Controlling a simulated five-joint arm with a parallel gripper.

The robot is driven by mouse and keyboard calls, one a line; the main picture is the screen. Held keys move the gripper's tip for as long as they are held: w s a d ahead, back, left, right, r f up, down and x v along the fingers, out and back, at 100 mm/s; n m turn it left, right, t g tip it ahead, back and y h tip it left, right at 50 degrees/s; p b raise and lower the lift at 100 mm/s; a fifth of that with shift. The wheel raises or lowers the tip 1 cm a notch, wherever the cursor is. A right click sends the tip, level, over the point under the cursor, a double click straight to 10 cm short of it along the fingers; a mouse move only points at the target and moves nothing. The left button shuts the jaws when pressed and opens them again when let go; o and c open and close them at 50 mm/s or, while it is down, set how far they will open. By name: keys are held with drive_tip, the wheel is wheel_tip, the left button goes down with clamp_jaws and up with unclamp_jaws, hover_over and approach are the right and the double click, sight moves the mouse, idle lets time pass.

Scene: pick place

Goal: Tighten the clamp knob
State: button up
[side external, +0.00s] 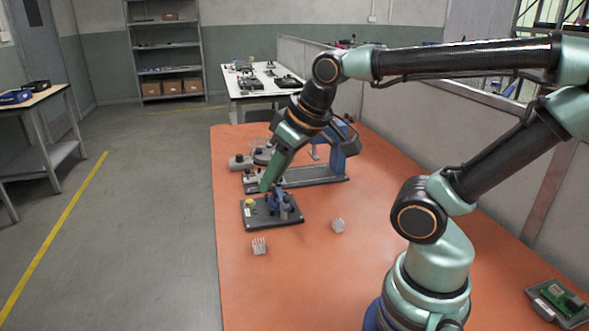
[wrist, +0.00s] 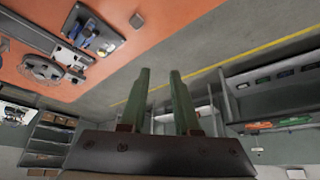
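A dark base plate (side external: 256,221) lies on the orange table in the side view. It carries a blue clamp (side external: 279,196) with dark, knob-like parts and a yellow round piece (side external: 250,203). The parts are too small to tell which is the clamp knob. In the wrist view the plate (wrist: 106,44) is at the upper left. My gripper (side external: 266,187) overlaps the plate's back edge in the side view; contact cannot be told. In the wrist view my gripper (wrist: 160,72) has two green fingers apart, with nothing between them, seen against the floor and away from the plate.
Behind the plate stands a larger blue and grey fixture (side external: 338,156); its round disc (wrist: 42,68) shows in the wrist view. Two small pale blocks (side external: 260,246) (side external: 338,226) lie at the front. A green board (side external: 558,300) sits at right. The table's front middle is clear.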

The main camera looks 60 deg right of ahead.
drive_tip(key=shift+o, duration=0.5)
drive_tip(key=shift+w+d+r, duration=0.2)
drive_tip(key=shift+w, duration=0.1)
drive_tip(key=n+g, duration=0.6)
drive_tip(key=n, duration=0.6)
hover_over(279, 183)
wheel_tip(279, 183, down, 6)
wheel_tip(279, 183, down, 11)
drive_tip(key=shift+f, duration=0.2)
